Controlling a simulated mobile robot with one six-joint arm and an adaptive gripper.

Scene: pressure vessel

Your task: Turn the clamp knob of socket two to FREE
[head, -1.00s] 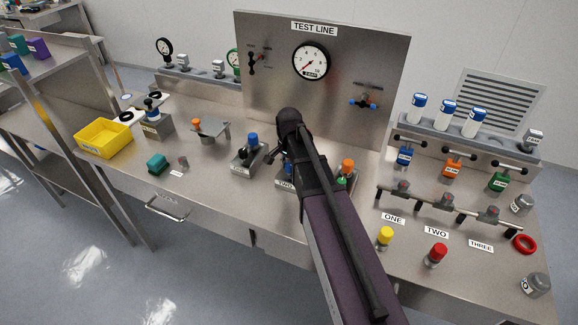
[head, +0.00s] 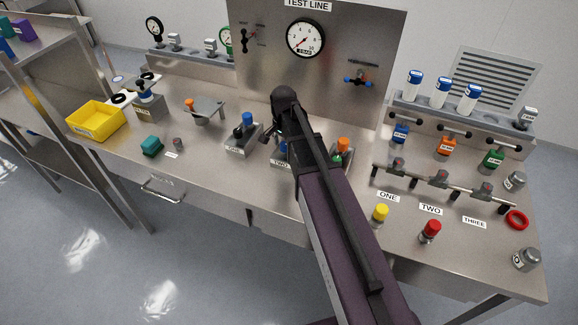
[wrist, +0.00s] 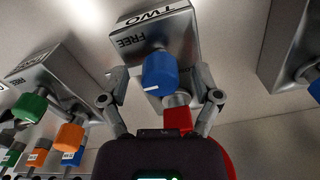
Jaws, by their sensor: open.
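The socket two block (wrist: 183,30) shows in the wrist view, grey metal with TWO and FREE labels upside down. Its blue clamp knob (wrist: 160,74) has a white mark near its lower left edge. My gripper (wrist: 160,86) is open, with one finger on each side of the knob. Visible gaps separate the fingers from it, and I cannot tell any contact. In the head view the block's TWO label (head: 280,164) and a bit of the blue knob (head: 283,147) show beside my arm, which hides the rest. A red part (wrist: 178,119) lies below the knob in the wrist view.
Socket one's block (head: 236,150) stands left of socket two, and a block with an orange knob (head: 343,144) stands right. The test line panel (head: 345,45) rises behind. A yellow bin (head: 95,122) is at left.

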